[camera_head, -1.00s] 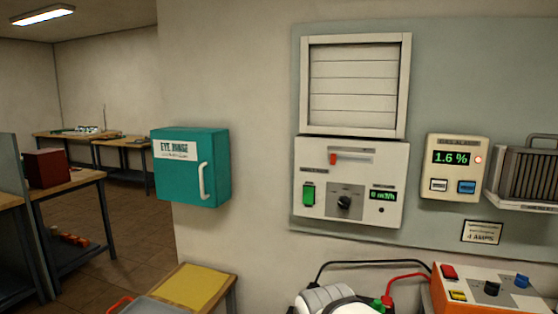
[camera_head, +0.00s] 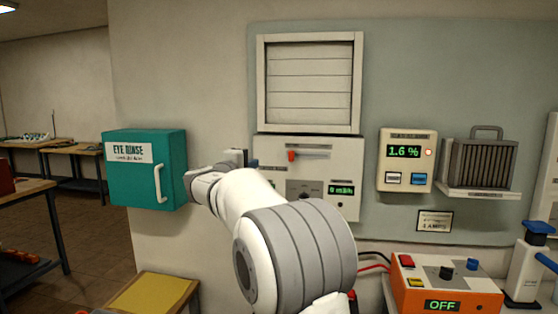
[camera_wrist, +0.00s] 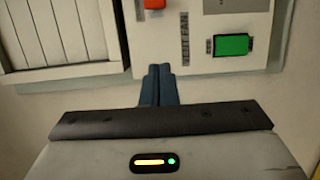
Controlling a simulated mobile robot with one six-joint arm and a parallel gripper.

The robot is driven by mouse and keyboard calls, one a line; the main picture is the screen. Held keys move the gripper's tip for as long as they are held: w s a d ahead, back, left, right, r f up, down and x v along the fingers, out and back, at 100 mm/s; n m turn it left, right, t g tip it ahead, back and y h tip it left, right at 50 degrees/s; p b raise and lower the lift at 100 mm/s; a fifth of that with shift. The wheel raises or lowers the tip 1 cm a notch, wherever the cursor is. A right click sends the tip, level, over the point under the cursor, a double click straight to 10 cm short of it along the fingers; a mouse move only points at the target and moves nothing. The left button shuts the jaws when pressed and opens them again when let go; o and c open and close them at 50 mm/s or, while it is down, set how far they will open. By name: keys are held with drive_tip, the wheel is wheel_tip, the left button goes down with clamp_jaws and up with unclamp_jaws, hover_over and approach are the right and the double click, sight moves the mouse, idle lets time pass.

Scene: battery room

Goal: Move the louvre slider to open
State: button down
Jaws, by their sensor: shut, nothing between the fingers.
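The louvre slider is a red knob (camera_head: 292,156) at the left end of a pale horizontal slot on the white control panel (camera_head: 345,170). Its red edge also shows at the top of the wrist view (camera_wrist: 153,4). Above the panel is the louvre (camera_head: 310,85), its slats lying flat and closed. My gripper (camera_head: 240,157) is left of the slider, by the panel's left edge, apart from the knob. In the wrist view its dark fingers (camera_wrist: 160,72) are together and empty, below the red knob. My arm hides the panel's lower left.
A green switch (camera_wrist: 231,45) is close to my fingers in the wrist view. A teal eye rinse box (camera_head: 145,170) is left of my wrist. A gas alarm (camera_head: 405,160) reading 1.6 % and an orange unit (camera_head: 440,285) reading OFF are to the right.

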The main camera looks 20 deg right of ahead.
sight(292, 156)
drive_tip(key=shift+r, duration=0.15)
drive_tip(key=w+d+p, duration=0.1)
drive_tip(key=d, duration=0.2)
drive_tip(key=w+d+p, duration=0.1)
drive_tip(key=w+d, duration=0.1)
drive_tip(key=d, duration=0.1)
drive_tip(key=w+d+p, duration=0.2)
drive_tip(key=d, duration=0.2)
drive_tip(key=shift+r, duration=0.1)
drive_tip(key=shift+s+d, duration=0.15)
drive_tip(key=shift+d, duration=0.2)
drive_tip(key=shift+s, duration=0.1)
